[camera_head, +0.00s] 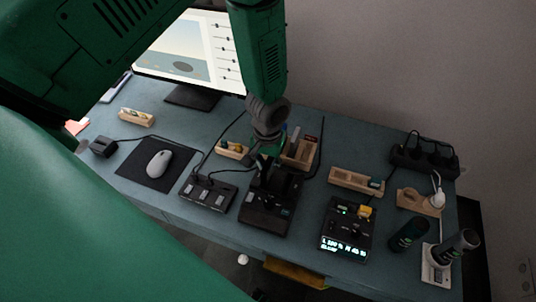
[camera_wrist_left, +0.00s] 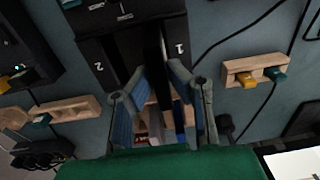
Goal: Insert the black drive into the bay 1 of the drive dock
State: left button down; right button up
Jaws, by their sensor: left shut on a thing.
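The black drive dock (camera_head: 263,212) stands on the desk near its front edge, in the middle of the head view. In the left wrist view the dock (camera_wrist_left: 110,50) is at the top, with a white 2 at the left and a white 1 at the right. My left gripper (camera_head: 268,160) is over the rear of the dock, pointing down. In the left wrist view its blue-padded fingers (camera_wrist_left: 155,82) are shut on the black drive (camera_wrist_left: 152,62), a dark upright slab by bay 1. I cannot tell how deep it sits. My right gripper is not in view.
A wooden organiser (camera_head: 302,153) stands close behind the gripper. A black switch box (camera_head: 207,194) is left of the dock and a lit display box (camera_head: 346,232) is right. A mouse (camera_head: 159,163), a wooden block (camera_head: 355,181) and a power strip (camera_head: 424,155) also stand on the desk.

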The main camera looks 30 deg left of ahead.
pick_arm(q)
jog(key=shift+f, duration=0.35)
jog(key=c, duration=1.4)
grip_release()
jog(key=shift+c, duration=0.2)
jog(key=shift+r, duration=0.2)
notch_tip(320, 180, up, 12)
jog(key=shift+f, duration=0.25)
